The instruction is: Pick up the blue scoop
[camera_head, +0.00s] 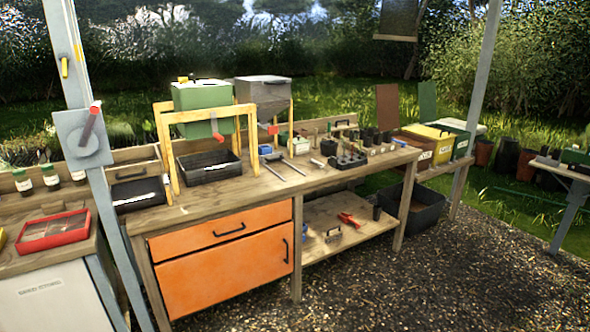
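Neither of my grippers is in view. A small blue object (265,149) sits on the wooden workbench (330,180), just right of the yellow frame (238,120). Another small blue object (305,229) is on the lower shelf (345,243), at its left beside the orange cabinet. Both are too small for me to tell which one, if either, is the blue scoop.
The orange drawer cabinet (225,275) is under the bench's left part. A red tool (349,219) lies on the shelf. A black tray (208,168) and pots (352,160) crowd the bench top. A grey post (85,125) stands at left. Open gravel (450,275) lies in front.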

